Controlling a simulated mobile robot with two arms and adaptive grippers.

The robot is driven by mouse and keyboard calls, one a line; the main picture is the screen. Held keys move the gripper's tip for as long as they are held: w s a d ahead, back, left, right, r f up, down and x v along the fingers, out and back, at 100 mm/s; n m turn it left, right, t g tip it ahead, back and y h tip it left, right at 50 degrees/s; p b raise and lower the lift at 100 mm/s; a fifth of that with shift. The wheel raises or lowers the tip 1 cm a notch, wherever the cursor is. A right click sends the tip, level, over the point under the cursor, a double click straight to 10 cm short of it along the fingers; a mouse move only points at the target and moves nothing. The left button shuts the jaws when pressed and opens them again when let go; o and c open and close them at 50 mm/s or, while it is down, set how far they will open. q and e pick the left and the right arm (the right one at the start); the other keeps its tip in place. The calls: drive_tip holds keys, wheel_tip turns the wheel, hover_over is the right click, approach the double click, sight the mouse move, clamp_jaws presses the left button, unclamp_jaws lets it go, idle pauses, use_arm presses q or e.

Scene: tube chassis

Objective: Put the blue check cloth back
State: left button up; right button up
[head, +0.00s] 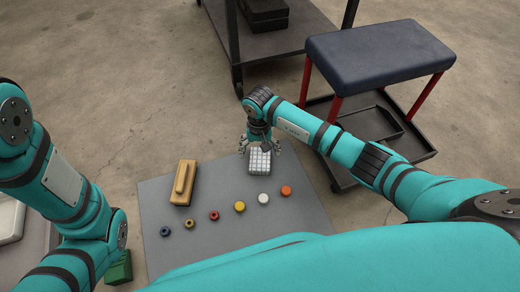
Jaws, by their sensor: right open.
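The blue check cloth (259,163) looks like a small folded pad, white with blue-grey checks. It lies near the far edge of the grey mat (300,216). My right gripper (259,147) points down at the cloth's far end, its fingers open and spread to either side. I cannot tell whether the fingers touch the cloth. My left arm comes in at the left, but its gripper is out of view.
A wooden block with a handle (183,183) and a row of small coloured rings and discs (239,207) lie on the mat. A padded stool (378,55) stands at the right. A green box (118,270) is lower left.

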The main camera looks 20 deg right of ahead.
sight(260, 158)
wheel_tip(260, 158, up, 8)
drive_tip(key=p, duration=0.3)
drive_tip(key=shift+f+p, duration=0.15)
drive_tip(key=shift+p, duration=0.15)
